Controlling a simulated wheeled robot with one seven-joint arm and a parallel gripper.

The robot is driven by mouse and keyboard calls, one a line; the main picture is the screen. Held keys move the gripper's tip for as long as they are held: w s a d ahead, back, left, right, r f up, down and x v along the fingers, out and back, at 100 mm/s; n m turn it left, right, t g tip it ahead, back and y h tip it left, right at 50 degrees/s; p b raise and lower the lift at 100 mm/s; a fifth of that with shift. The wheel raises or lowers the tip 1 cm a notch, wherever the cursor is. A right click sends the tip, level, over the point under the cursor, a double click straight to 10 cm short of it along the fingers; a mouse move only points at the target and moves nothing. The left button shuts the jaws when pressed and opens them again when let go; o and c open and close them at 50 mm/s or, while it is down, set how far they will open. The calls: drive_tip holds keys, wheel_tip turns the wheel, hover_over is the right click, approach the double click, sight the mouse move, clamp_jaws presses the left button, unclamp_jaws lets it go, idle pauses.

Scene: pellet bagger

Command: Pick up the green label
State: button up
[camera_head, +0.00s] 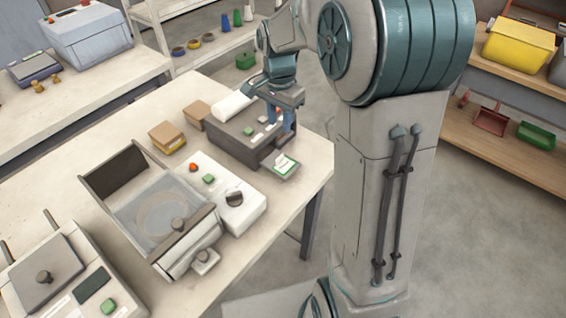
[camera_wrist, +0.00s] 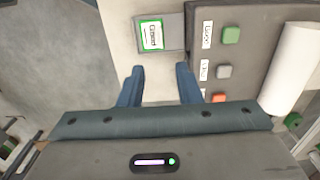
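The green label (camera_head: 285,164) is a small white tag with a green border and dark print. It lies on a small grey ledge at the front of the dark label printer (camera_head: 235,137). In the wrist view the label (camera_wrist: 151,35) is beyond my fingertips, a little left of the middle between them. My gripper (camera_wrist: 160,72) has its two blue fingers apart with nothing between them. In the head view my gripper (camera_head: 283,128) hangs over the printer's right side, close behind the label.
The printer has a green, a grey and an orange button (camera_wrist: 219,98) and a white roll (camera_wrist: 294,82). A sealing machine (camera_head: 165,215) and a control box (camera_head: 215,190) stand left on the table (camera_head: 120,115). Small cardboard boxes (camera_head: 166,136) are behind. The table's right edge is near the label.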

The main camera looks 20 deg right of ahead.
hover_over(280, 157)
wheel_tip(280, 157, down, 8)
drive_tip(key=shift+p, duration=0.3)
drive_tip(key=shift+a+f+p, duration=0.15)
drive_tip(key=shift+f+p, duration=0.15)
drive_tip(key=shift+f, duration=1.05)
drive_tip(key=shift+a+f+p, duration=0.1)
drive_tip(key=shift+f+p, duration=0.2)
drive_tip(key=shift+f, duration=1)
clamp_jaws()
